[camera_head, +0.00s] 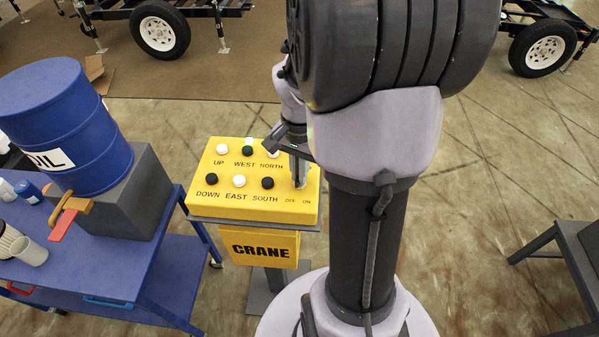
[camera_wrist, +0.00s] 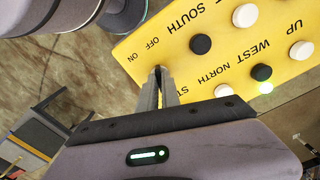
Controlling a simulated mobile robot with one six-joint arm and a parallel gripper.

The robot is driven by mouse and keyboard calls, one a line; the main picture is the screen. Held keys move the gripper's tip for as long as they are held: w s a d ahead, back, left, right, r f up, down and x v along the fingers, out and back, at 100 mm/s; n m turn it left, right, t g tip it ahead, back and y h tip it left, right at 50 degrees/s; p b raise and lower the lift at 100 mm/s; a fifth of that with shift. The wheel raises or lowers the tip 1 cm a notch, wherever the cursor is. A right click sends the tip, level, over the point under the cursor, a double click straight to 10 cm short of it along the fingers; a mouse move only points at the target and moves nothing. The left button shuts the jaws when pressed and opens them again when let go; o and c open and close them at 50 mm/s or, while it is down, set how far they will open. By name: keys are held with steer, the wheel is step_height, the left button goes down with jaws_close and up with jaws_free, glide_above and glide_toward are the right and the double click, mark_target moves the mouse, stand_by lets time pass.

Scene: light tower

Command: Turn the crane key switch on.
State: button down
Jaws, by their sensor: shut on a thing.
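The yellow crane control box (camera_head: 228,205) stands on a post, with several black and white buttons on its top. The key switch (camera_head: 301,184) is at the box's right end, above the small OFF and ON labels. My gripper (camera_head: 299,178) reaches down on it from above. In the wrist view, the gripper (camera_wrist: 161,72) has its fingers closed together at the switch, beside the OFF and ON lettering. The fingers hide most of the key, so I cannot tell which way it is turned.
A blue cart (camera_head: 88,270) with a blue oil drum (camera_head: 65,120) on a grey block stands left of the box. A dark table (camera_head: 545,240) is at the right edge. Wheeled trailers (camera_head: 160,30) stand at the back.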

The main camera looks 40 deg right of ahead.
steer(key=shift+m, duration=0.8)
steer(key=c, duration=1.6)
jaws_free()
steer(key=shift+o, duration=0.2)
step_height(320, 180, up, 18)
steer(key=p, duration=0.6)
steer(key=shift+f, duration=0.25)
